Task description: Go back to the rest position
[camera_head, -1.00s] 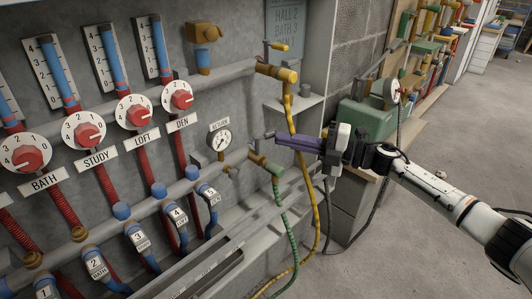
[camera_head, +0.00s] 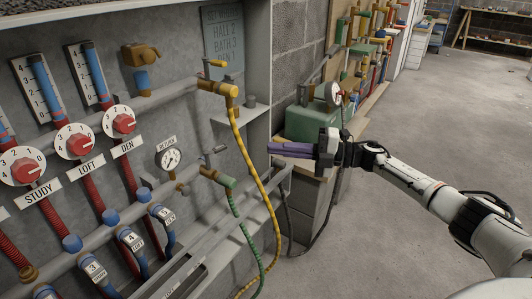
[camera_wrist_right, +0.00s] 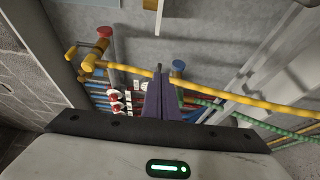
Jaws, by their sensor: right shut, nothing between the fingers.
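My right gripper (camera_head: 270,149) has purple fingers. It is shut and empty in the head view, in front of the manifold wall and right of the green hose fitting (camera_head: 217,177), apart from it. In the right wrist view the shut fingers (camera_wrist_right: 159,75) point toward the panel, with the yellow hose (camera_wrist_right: 225,95) crossing beyond them. My right arm comes in from the right. My left gripper is not in view.
The grey manifold panel has red dials such as DEN (camera_head: 123,123), a return gauge (camera_head: 170,158) and a yellow valve (camera_head: 218,92). A yellow hose (camera_head: 258,180) and a green hose (camera_head: 245,232) hang near my gripper. A green box (camera_head: 309,124) stands behind. Open floor (camera_head: 400,240) lies right.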

